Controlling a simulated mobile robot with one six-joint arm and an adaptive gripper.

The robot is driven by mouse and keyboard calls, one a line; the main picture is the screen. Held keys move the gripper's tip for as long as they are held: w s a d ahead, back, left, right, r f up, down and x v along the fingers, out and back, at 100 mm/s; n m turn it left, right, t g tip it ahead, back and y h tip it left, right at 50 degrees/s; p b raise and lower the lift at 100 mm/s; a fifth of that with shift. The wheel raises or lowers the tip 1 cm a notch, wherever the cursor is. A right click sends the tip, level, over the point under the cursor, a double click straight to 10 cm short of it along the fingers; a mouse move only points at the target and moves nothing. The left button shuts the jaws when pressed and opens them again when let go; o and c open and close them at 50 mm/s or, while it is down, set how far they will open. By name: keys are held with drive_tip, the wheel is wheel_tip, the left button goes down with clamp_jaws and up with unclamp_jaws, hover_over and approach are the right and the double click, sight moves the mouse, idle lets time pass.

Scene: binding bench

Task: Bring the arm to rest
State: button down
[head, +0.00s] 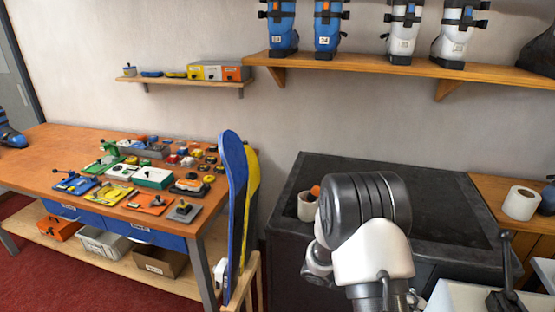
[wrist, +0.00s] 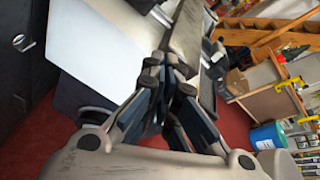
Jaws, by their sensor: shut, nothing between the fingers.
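My gripper (wrist: 178,82) shows in the wrist view with its two dark fingers drawn together and nothing between them. It is tilted over a scene of red floor and a pale panel (wrist: 100,50). A long grey bar lies just beyond the fingertips; I cannot tell whether they touch it. In the head view my white and dark grey arm stands in front of the dark bench (head: 440,190), bent, and the gripper cannot be made out there.
A wooden workbench (head: 40,165) at left holds many bindings. Blue and yellow skis (head: 234,200) stand upright at its right end. A cup (head: 307,206) and a paper roll (head: 521,203) are near the arm. Boots (head: 328,30) line a high shelf.

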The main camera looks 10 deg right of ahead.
drive_tip(key=s+a+r+m+t+y, duration=0.5)
drive_tip(key=a+r+m, duration=0.4)
drive_tip(key=a, duration=0.3)
drive_tip(key=s+a+r+m+t+y, duration=0.5)
drive_tip(key=s+a+r+m+y, duration=0.2)
drive_tip(key=a, duration=0.5)
wheel_tip(320, 180, up, 3)
drive_tip(key=s+m, duration=0.1)
drive_tip(key=m, duration=0.2)
drive_tip(key=shift+s+f+y, duration=0.15)
drive_tip(key=shift+s+y, duration=0.15)
drive_tip(key=shift+y, duration=0.1)
